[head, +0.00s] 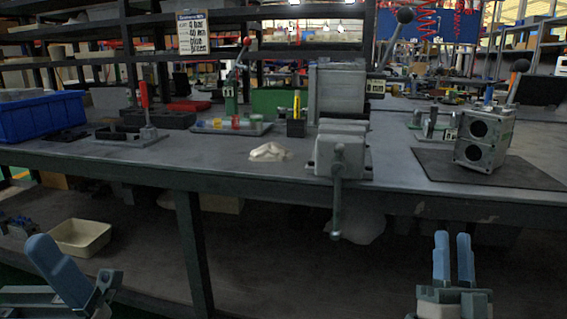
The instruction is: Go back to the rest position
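My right gripper (453,236) is at the lower right, in front of the bench and below its top. Its two blue fingers point up, with a narrow gap and nothing between them. My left gripper (58,262) is at the lower left, tilted, with its blue fingers overlapping in the view, so its opening cannot be judged.
A grey vise (341,152) with a hanging handle sits at the bench's front edge. A white cloth (268,151), a tray of coloured parts (230,127) and a blue bin (40,117) are also on the bench. A cream tray (79,237) is on the lower shelf.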

